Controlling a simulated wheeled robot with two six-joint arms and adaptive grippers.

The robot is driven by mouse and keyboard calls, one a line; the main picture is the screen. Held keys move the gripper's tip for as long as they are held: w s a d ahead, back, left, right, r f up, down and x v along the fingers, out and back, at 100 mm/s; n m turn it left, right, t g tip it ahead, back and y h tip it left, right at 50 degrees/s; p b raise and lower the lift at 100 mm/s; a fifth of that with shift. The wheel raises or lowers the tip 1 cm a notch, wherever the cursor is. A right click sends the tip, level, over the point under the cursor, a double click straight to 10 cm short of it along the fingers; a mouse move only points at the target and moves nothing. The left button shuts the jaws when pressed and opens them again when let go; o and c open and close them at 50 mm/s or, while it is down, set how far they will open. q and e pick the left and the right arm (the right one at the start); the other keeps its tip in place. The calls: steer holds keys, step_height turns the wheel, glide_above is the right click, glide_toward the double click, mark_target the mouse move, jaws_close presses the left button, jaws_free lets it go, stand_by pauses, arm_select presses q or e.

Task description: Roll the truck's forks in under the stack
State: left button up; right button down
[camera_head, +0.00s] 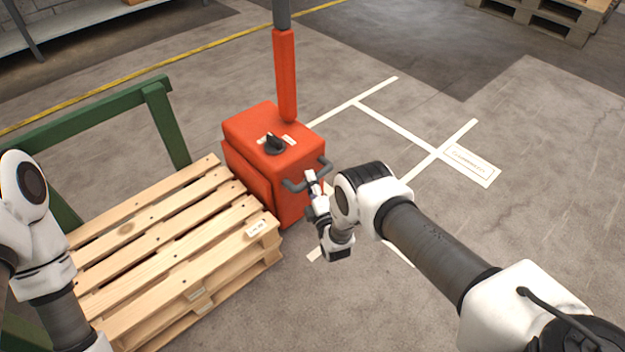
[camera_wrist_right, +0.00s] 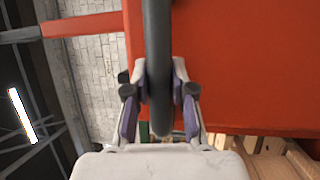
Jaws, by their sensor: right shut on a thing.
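The red truck (camera_head: 262,150) stands close against the right end of the pallet stack, with a black knob on top and a red mast rising behind. Its grey handle bar (camera_head: 307,177) sticks out on the near side and fills the middle of the wrist view (camera_wrist_right: 158,60). My right gripper (camera_head: 313,183) is shut around this bar. Its fingers also show on both sides of the bar in the wrist view (camera_wrist_right: 160,105). The stack of wooden pallets (camera_head: 165,235) lies flat. The forks are not visible. Part of my left arm shows, but not its gripper.
A green rail frame (camera_head: 100,108) stands behind and left of the stack. White floor lines (camera_head: 395,130) and a floor label (camera_head: 470,166) lie on open floor to the right. More pallets (camera_head: 545,18) stand at the far right. A yellow line (camera_head: 200,48) crosses the floor behind.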

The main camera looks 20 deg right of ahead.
steer(key=shift+w+a+r, duration=0.15)
steer(key=shift+a+r, duration=0.1)
steer(key=shift+a, duration=0.05)
steer(key=c, duration=1.2)
jaws_free()
steer(key=shift+o, duration=1.2)
steer(key=shift+f, duration=0.15)
steer(key=shift+s+d+f, duration=0.1)
steer(key=shift+s, duration=0.2)
steer(key=s+f, duration=0.2)
steer(key=s, duration=0.9)
steer(key=shift+s, duration=0.1)
